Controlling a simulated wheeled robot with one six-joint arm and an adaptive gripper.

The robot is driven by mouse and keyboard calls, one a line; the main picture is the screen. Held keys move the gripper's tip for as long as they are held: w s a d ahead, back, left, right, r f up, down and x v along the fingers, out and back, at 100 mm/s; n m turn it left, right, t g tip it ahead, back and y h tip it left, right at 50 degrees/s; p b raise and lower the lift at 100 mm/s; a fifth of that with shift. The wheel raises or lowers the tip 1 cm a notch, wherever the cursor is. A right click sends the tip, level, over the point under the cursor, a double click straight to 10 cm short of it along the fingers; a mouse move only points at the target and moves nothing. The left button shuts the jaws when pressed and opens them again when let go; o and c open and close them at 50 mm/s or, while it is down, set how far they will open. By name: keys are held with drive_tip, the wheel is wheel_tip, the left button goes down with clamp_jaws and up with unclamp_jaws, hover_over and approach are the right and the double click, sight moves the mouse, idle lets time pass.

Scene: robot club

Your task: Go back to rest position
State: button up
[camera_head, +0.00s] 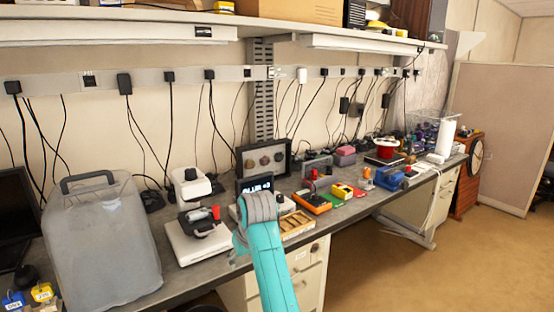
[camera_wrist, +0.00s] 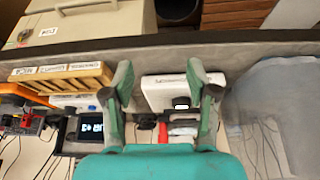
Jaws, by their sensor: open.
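My gripper (camera_wrist: 162,85) is open in the wrist view, with its two green fingers apart and nothing held between them. In that view it hangs over the bench, and a white flat device (camera_wrist: 157,84) shows behind the gap between the fingers. In the head view my teal arm (camera_head: 273,275) reaches from the bottom edge over the front of the grey bench (camera_head: 168,287). The gripper's fingertips cannot be made out there. The white device (camera_head: 188,247) also shows left of my arm in the head view, with a dark piece and a red part on top.
A large translucent container (camera_head: 103,240) stands on the bench at left. A small display (camera_head: 256,184), a wooden tray (camera_head: 297,224) and orange and yellow devices lie beyond my arm. A shelf (camera_head: 120,28) overhangs the bench. Brown floor (camera_head: 440,265) is open at right.

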drive_tip(key=s+d+f+m+t, duration=0.1)
drive_tip(key=d+f, duration=0.1)
drive_tip(key=f, duration=0.4)
drive_tip(key=s+d+f, duration=0.2)
drive_tip(key=f, duration=0.5)
drive_tip(key=s+d+f+m+t, duration=0.1)
drive_tip(key=s+d+f+t, duration=0.1)
drive_tip(key=s+d+f, duration=0.65)
drive_tip(key=s+d+f+m+t, duration=0.15)
drive_tip(key=s+d+f, duration=0.35)
drive_tip(key=s+f, duration=0.55)
drive_tip(key=s+d+r+m+t+h, duration=0.15)
drive_tip(key=s+d, duration=0.25)
drive_tip(key=s, duration=0.7)
drive_tip(key=s+d+r+t, duration=0.2)
drive_tip(key=s+d, duration=0.1)
drive_tip(key=s, duration=0.8)
drive_tip(key=s+d+r+m+t+h, duration=0.1)
drive_tip(key=s+d+r+t, duration=0.1)
drive_tip(key=s+r, duration=1.3)
drive_tip(key=shift+s+d+r+t, duration=0.4)
drive_tip(key=shift+d+r, duration=0.1)
